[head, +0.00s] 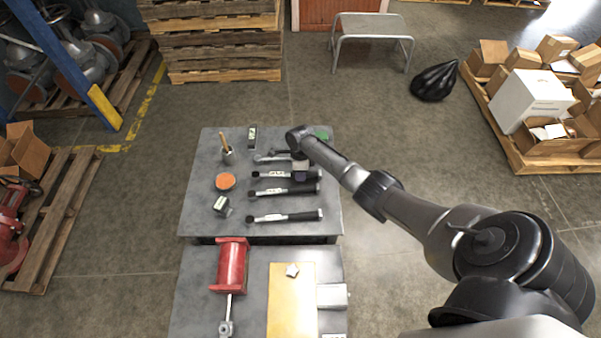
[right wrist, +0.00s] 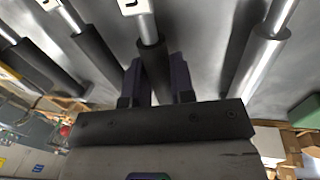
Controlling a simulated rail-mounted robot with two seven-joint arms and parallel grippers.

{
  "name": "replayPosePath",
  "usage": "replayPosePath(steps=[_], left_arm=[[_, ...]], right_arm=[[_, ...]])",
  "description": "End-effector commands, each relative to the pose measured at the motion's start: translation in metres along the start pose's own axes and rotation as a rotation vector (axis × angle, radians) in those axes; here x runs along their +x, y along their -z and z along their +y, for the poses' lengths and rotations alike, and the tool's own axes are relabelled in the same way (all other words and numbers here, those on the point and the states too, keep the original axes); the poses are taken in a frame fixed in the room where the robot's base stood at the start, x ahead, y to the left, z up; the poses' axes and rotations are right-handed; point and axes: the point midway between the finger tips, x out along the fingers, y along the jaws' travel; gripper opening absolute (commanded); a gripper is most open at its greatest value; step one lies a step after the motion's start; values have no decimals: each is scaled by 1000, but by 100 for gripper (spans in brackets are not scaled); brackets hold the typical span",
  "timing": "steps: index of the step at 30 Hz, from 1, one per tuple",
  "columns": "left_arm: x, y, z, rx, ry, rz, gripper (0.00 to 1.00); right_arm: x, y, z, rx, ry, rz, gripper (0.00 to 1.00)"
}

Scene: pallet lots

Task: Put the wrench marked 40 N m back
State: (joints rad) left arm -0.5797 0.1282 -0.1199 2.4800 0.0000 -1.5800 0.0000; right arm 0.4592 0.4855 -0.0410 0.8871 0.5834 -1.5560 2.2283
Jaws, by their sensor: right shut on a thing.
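Several torque wrenches with silver shafts and black handles lie roughly parallel on the grey table. My right gripper (head: 301,174) is shut on the black handle of the second wrench from the far side (head: 268,174). In the right wrist view my right gripper (right wrist: 156,72) has one finger on each side of this handle (right wrist: 152,58). I cannot tell whether the wrench is lifted. The far wrench (head: 266,158) is partly hidden by my arm. Two nearer wrenches (head: 272,192) (head: 275,218) lie free. The marks on the white labels are too small to read. My left gripper is not in view.
A nearer table holds a red cylinder (head: 231,265) and a tan board (head: 291,300). Neighbouring handles lie close beside my fingers.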

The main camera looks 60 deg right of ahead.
Motion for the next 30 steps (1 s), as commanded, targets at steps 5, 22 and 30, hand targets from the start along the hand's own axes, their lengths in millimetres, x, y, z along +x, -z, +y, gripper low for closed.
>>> replayPosePath(steps=[5, 22, 30], left_arm=[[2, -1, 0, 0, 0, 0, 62], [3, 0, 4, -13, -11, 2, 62], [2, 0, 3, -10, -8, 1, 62]], right_arm=[[3, -1, -1, 0, 1, -2, 0], [7, 0, -2, 0, 1, -1, 52], [6, 0, -1, 0, 0, 1, 53]])
